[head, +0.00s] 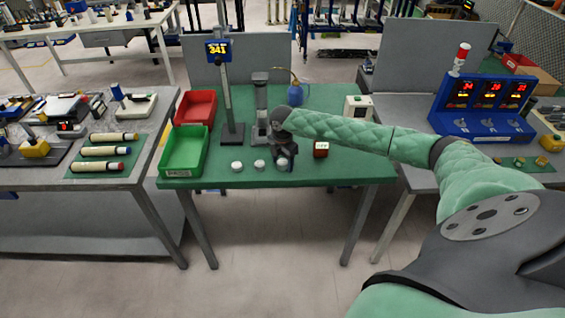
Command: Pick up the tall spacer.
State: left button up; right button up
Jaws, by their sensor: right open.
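Three small white round pieces stand in a row on the green mat of the middle table: a left one (237,166), a middle one (259,165) and a right one (282,163). They look like the spacers; I cannot tell from here which is the tall one. My right gripper (285,158) is open, points down and is at the right white piece, partly covering it. I cannot tell whether the fingers touch it. My left gripper is not in view.
A red bin (196,107) and a green bin (184,151) stand at the left of the table. A display post (228,95), a grey stand (260,105), a blue bottle (296,94), a small red-and-white box (321,149) and a white device (357,108) are nearby. The front right mat is clear.

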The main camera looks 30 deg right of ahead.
jog(key=shift+f, duration=0.1)
jog(key=shift+c, duration=0.2)
jog(key=c, duration=1.1)
jog(key=shift+o, duration=0.2)
